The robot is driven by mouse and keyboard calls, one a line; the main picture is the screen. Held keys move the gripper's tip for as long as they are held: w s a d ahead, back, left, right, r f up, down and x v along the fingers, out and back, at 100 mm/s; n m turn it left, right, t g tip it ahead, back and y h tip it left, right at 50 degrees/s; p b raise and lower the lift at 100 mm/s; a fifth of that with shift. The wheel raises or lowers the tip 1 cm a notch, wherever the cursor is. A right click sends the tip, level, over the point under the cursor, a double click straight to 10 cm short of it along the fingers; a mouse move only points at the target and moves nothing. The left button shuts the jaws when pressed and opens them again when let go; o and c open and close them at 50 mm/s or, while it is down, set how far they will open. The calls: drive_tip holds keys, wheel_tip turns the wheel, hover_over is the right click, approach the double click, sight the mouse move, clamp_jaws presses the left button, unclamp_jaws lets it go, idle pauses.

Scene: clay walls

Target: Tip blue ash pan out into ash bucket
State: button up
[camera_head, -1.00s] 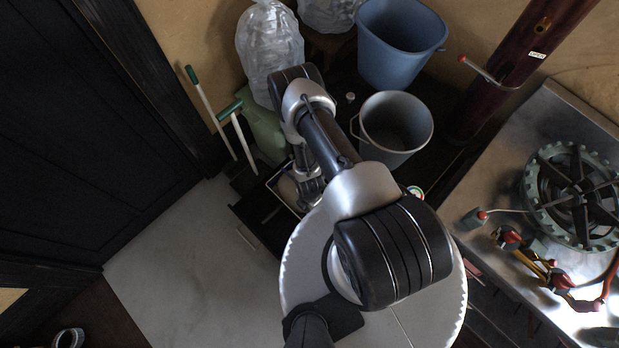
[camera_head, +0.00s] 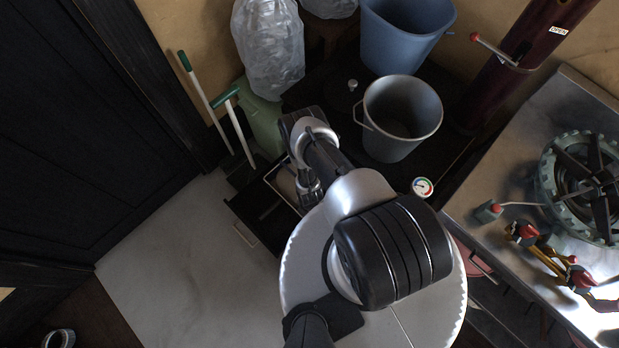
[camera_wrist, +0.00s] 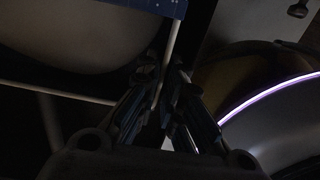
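A shallow open container with a pale rim (camera_head: 268,178) sits by the dark drawer, partly hidden by my arm; I cannot tell its colour or whether it is the ash pan. My gripper (camera_head: 310,203) points down at its right side. In the wrist view, the two fingers (camera_wrist: 163,78) are close together, with a thin pale bar (camera_wrist: 173,45) running past or between them; whether they grip it is too dark to tell. A dark blue strip (camera_wrist: 130,8) shows above. A grey bucket (camera_head: 385,143) with a side handle stands upright behind my arm, apart from my gripper.
A larger blue bin (camera_head: 400,45) stands behind the grey bucket. A clear plastic bag (camera_head: 268,50) and green-handled tools (camera_head: 240,130) are at left. Pale floor (camera_head: 180,265) is open at lower left.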

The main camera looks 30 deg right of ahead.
drive_tip(key=shift+f, duration=0.25)
clamp_jaws()
drive_tip(key=shift+r, duration=0.2)
idle(1.1)
drive_tip(key=shift+r+p, duration=1.95)
drive_tip(key=shift+r, duration=0.45)
drive_tip(key=shift+s+a, duration=0.6)
drive_tip(key=shift+a, duration=1.3)
drive_tip(key=shift+s+a, duration=0.6)
drive_tip(key=shift+a, duration=1.3)
drive_tip(key=shift+s+a, duration=0.6)
drive_tip(key=shift+a, duration=1.3)
